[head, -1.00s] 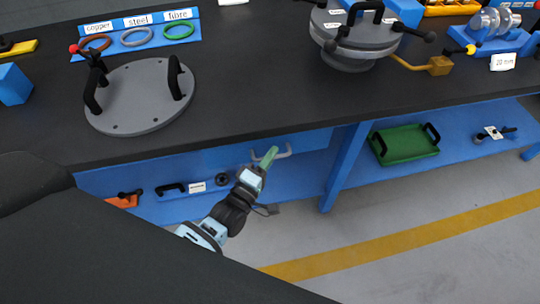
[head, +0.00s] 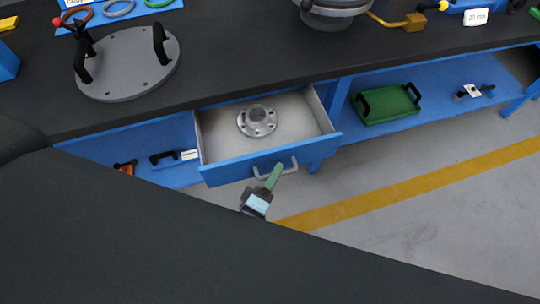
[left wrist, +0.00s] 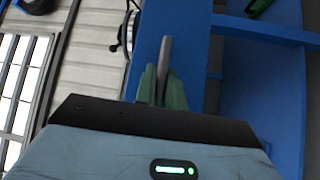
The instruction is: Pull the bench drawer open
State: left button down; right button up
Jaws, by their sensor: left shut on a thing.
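The bench drawer (head: 235,167) stands pulled out from under the black bench top, with its blue front facing me and its pale inside showing. A grey bar handle (head: 290,170) is on the drawer front. My left gripper (head: 274,176) is at the handle, its green fingers shut on it. In the left wrist view the fingers (left wrist: 162,88) close around the grey handle (left wrist: 165,55) in front of the blue drawer front. A grey metal flange (head: 257,121) with a raised hub and bolt holes lies inside the drawer. My right gripper is not in view.
A grey round plate with two black handles (head: 127,65) lies on the bench top (head: 230,50). A green tray (head: 387,104) sits on the lower blue shelf at the right. Grey floor with a yellow stripe (head: 400,190) is clear before the drawer.

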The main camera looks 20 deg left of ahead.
pick_arm(q)
jog(key=shift+s+d, duration=0.45)
jog(key=shift+s, duration=0.25)
jog(key=c, duration=1.5)
grip_release()
jog(key=v, duration=0.7)
jog(key=shift+s+b, duration=0.4)
